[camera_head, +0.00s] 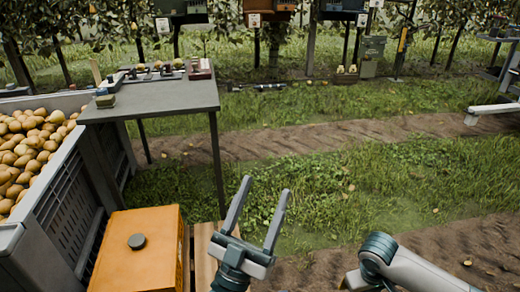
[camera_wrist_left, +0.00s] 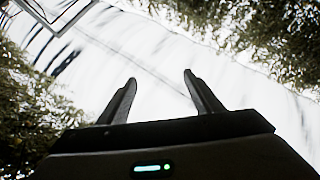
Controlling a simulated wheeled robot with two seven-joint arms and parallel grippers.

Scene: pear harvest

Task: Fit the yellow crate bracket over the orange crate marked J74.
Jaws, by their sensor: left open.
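My left gripper (camera_head: 266,186) points up and is open and empty, right of an orange box. It also shows open in the left wrist view (camera_wrist_left: 160,76), against bright sky and foliage. The orange box (camera_head: 155,225) has a dark round knob on top; I see no J74 mark on it. Part of an orange crate (camera_head: 284,5) shows at the top edge among the trees, its marking unreadable. A narrow yellow object (camera_head: 403,38) is by a post at the back; I cannot tell whether it is the bracket. My right gripper is out of view.
A large grey bin (camera_head: 75,205) holding many pears stands at the left. A grey table (camera_head: 165,98) behind it carries small items. A wooden pallet (camera_head: 205,245) lies beside the orange box. Grass and a dirt track are mostly clear ahead.

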